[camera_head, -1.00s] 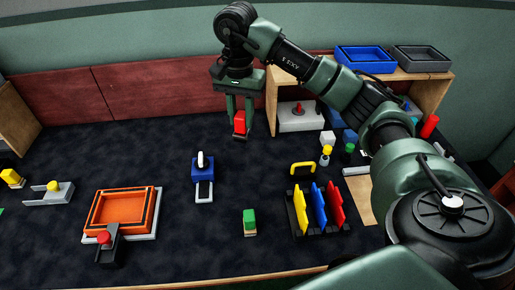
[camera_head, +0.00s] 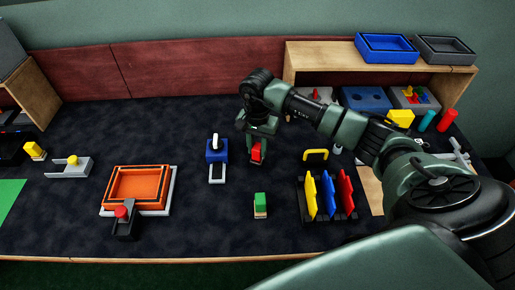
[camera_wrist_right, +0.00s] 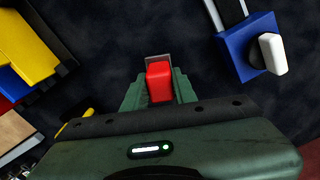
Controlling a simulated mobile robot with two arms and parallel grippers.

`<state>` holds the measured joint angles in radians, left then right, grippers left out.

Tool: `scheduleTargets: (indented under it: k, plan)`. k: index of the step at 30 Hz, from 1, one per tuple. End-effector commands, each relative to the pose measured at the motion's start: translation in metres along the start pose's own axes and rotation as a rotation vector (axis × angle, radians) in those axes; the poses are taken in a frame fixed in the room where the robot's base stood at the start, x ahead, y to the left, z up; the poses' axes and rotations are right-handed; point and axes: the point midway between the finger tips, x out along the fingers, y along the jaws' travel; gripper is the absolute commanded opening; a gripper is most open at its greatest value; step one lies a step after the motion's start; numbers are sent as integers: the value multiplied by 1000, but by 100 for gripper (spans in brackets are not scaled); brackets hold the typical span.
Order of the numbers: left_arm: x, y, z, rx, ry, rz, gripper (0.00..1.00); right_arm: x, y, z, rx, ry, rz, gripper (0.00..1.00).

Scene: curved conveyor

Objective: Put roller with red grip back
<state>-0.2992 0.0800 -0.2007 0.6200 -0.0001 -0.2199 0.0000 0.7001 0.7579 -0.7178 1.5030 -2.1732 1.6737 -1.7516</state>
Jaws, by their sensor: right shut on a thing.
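My right gripper (camera_head: 260,147) is shut on a red-gripped piece (camera_head: 257,152), which hangs between the fingers over the dark table. In the right wrist view the red grip (camera_wrist_right: 160,83) sits between the green fingers, with a small grey part at its far end. I cannot tell whether its lower end touches the table. My left gripper is not in view.
A green-topped block (camera_head: 260,204) stands nearer the front. A rack with yellow, blue and red plates (camera_head: 333,212) is at right. An orange tray (camera_head: 137,184) is at left. A wooden shelf (camera_head: 300,62) stands behind. Bare table lies between the green-topped block and the orange tray.

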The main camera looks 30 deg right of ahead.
Motion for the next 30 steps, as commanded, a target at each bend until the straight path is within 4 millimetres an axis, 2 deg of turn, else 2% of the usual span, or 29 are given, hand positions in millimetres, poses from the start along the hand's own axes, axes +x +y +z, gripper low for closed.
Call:
scheduleTargets:
  k: [3, 13, 14, 15, 16, 26, 30]
  plan:
    - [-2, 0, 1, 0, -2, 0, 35, 11, 0, 0, 0, -1, 0, 0]
    - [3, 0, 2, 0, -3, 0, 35, 15, 0, 0, 0, 1, -1, 0]
    - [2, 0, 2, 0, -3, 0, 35, 14, 0, 0, 0, 1, -1, 33]
    - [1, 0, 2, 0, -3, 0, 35, 13, 0, 0, 0, 0, -1, 44]
    - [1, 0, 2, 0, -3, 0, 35, 13, 0, 0, 0, 0, -1, 49]
    - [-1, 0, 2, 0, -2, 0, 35, 12, 0, 0, 0, 0, -1, 49]
    - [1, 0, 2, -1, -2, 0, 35, 0, -1, -1, -1, 4, -5, 49]
